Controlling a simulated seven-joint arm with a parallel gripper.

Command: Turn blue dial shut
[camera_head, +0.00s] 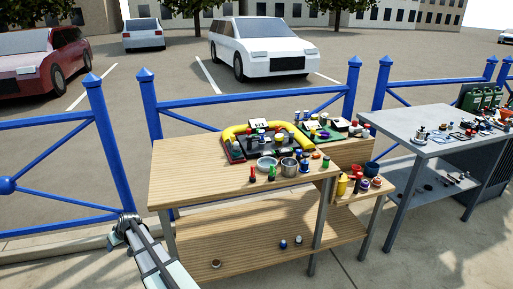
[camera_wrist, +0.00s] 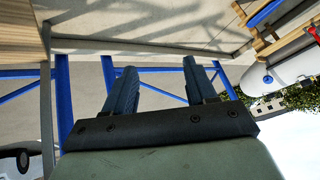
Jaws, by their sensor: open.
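My gripper (camera_head: 127,222) is at the lower left of the head view, off the left front corner of the wooden bench (camera_head: 190,178) and apart from it. In the wrist view my gripper (camera_wrist: 160,70) has its two fingers spread with nothing between them. A model board (camera_head: 235,155) with a yellow pipe (camera_head: 233,131) around it stands on the bench, well to the right of my gripper. Small blue parts show on and near the board, but they are too small to tell which is the blue dial.
A metal pot (camera_head: 289,167), a glass bowl (camera_head: 266,164) and small bottles stand along the bench's front right. The bench's left part is clear. A blue fence (camera_head: 240,98) runs behind. A grey table (camera_head: 420,130) with small items stands at right.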

